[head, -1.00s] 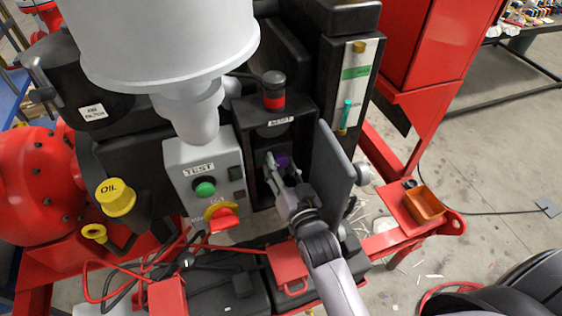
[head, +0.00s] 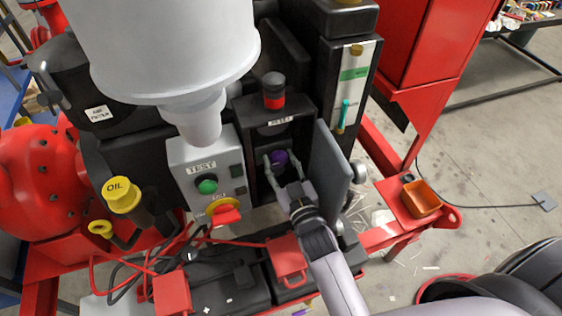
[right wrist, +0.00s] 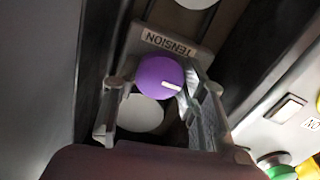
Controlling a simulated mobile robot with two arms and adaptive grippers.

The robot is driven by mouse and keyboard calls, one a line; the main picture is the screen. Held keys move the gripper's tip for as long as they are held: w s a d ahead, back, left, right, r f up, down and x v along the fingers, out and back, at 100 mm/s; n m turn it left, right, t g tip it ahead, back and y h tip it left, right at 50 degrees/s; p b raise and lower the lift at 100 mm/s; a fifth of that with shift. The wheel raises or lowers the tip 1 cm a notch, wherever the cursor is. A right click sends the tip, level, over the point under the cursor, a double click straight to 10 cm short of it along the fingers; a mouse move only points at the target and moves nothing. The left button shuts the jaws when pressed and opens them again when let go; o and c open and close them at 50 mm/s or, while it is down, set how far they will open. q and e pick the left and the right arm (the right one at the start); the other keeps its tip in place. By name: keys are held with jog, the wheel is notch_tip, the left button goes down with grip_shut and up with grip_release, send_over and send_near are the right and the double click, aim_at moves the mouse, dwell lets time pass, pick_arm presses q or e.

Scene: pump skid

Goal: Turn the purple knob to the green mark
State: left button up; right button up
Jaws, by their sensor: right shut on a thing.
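The purple knob (head: 280,158) sits in a dark recess of the pump skid, behind an open grey door. In the right wrist view the knob (right wrist: 158,75) shows close up under a TENSION label, its white pointer line aimed to the right and slightly down. My right gripper (head: 282,164) reaches into the recess with one finger on each side of the knob. It is shut on the knob, and both fingers (right wrist: 154,80) show in the right wrist view. I cannot make out a green mark by the knob. My left gripper is not in view.
The open grey door (head: 330,165) stands close on the right of my right gripper. Left of the recess is a grey TEST box (head: 207,170) with a green button and a red-yellow switch. A red and black button (head: 274,92) sits above. An orange tray (head: 422,198) stands at right.

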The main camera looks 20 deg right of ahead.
dwell(0.3)
jog(key=o, duration=1.2)
jog(key=shift+c, duration=0.2)
jog(key=s, duration=0.7)
jog(key=shift+s, duration=0.25)
jog(key=shift+d, duration=0.1)
